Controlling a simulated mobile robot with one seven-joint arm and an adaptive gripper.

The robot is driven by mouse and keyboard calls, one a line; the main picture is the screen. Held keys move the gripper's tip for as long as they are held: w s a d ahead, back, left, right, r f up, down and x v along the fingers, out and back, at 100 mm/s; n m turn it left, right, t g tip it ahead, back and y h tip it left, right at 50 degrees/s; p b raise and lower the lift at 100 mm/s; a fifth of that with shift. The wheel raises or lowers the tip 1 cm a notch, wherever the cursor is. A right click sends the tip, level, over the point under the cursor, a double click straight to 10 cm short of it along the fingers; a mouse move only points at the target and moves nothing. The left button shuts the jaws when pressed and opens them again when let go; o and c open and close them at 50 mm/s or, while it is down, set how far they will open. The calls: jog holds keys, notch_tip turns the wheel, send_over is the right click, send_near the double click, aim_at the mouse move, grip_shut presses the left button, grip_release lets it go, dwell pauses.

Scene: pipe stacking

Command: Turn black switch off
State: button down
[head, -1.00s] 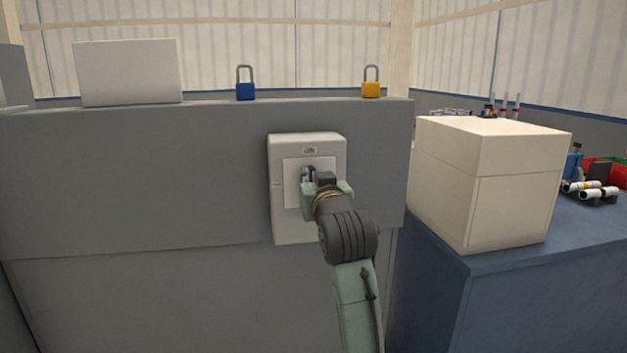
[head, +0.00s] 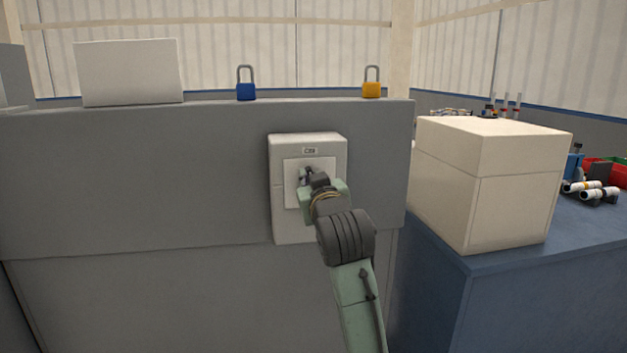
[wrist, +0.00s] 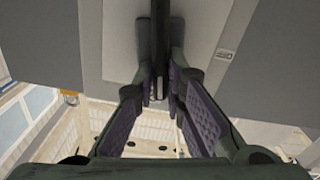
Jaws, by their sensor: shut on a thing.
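The black switch (wrist: 160,35) is a dark bar on the pale plate of a white box (head: 335,152) mounted on the grey wall panel. In the wrist view it runs down between the fingers of my gripper (wrist: 160,78), which is shut on its lower end. In the head view my gripper (head: 308,183) is at the front of the box and hides most of the switch (head: 307,173). The small label (head: 310,150) above the switch is too small to read.
A blue padlock (head: 246,91) and a yellow padlock (head: 372,89) stand on the panel's top ledge, with a white box-like block (head: 127,72) at left. A large cream box (head: 500,205) stands on the blue bench (head: 570,265) at right, close to my arm's side.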

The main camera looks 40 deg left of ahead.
jog(key=shift+s+a+f+n+b, duration=0.2)
jog(key=shift+s+f+n+b, duration=0.15)
jog(key=shift+n, duration=2.25)
jog(key=shift+s+a+f+n+b, duration=0.1)
jog(key=shift+a+f+n+b, duration=0.25)
jog(key=shift+n, duration=2.25)
jog(key=shift+s+a+f+n+b, duration=0.1)
jog(key=shift+s+f+n+b, duration=0.25)
jog(key=shift+n, duration=2.25)
jog(key=shift+f, duration=0.15)
jog(key=c, duration=1.7)
grip_release()
jog(key=shift+w, duration=0.1)
jog(key=shift+o, duration=0.2)
jog(key=shift+d, duration=0.1)
